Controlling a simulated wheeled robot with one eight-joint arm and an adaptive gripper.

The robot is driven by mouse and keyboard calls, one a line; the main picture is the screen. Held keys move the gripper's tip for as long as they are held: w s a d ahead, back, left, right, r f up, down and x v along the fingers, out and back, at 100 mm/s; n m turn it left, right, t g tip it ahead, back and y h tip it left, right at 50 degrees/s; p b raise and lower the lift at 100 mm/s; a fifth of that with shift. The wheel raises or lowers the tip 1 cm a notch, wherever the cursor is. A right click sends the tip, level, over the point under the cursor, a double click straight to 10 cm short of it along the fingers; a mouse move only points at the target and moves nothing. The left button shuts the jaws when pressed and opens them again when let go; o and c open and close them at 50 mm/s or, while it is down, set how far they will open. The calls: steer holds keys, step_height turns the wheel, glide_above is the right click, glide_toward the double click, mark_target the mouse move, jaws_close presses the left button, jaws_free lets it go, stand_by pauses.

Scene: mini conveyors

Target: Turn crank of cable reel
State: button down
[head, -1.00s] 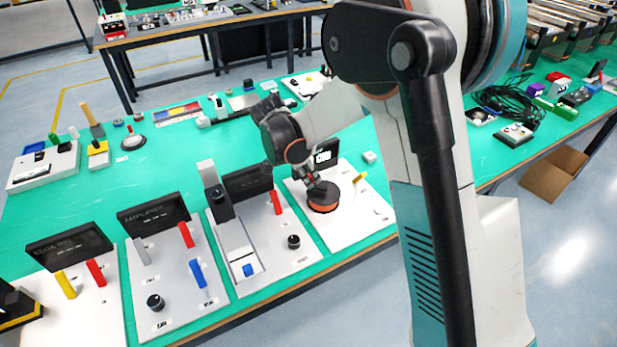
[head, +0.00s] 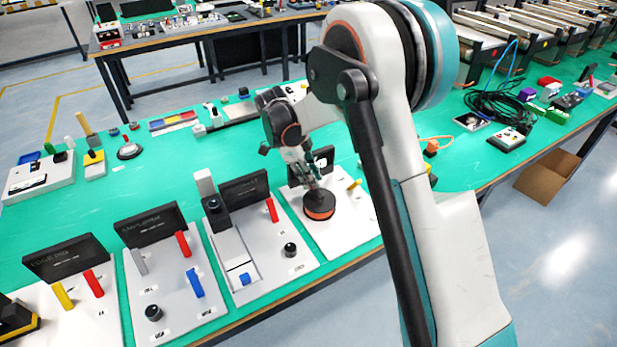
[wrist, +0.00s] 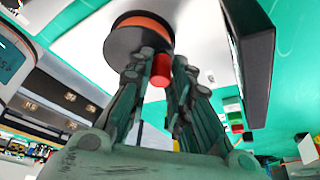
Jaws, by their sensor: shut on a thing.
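The cable reel (head: 319,205) is a black disc with an orange band, on a white panel (head: 350,212) on the green bench. In the wrist view the reel (wrist: 138,40) shows at the top, with its red crank knob (wrist: 161,70) at its edge. My gripper (head: 313,180) is over the reel in the head view. In the wrist view my gripper (wrist: 160,72) has its fingers on both sides of the red knob, shut on it. The fingers partly hide the reel's edge, and the crank arm itself is not clear.
A black display (head: 310,165) stands upright behind the reel, close to my gripper. A yellow lever (head: 354,184) is right of the reel. The panel to the left has a red lever (head: 272,210) and a black knob (head: 290,249). My arm hides part of the bench.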

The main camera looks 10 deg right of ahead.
stand_by(0.5)
steer(key=c, duration=1.5)
jaws_free()
steer(key=shift+o, duration=0.2)
steer(key=v, duration=1.2)
steer(key=shift+w+d, duration=0.1)
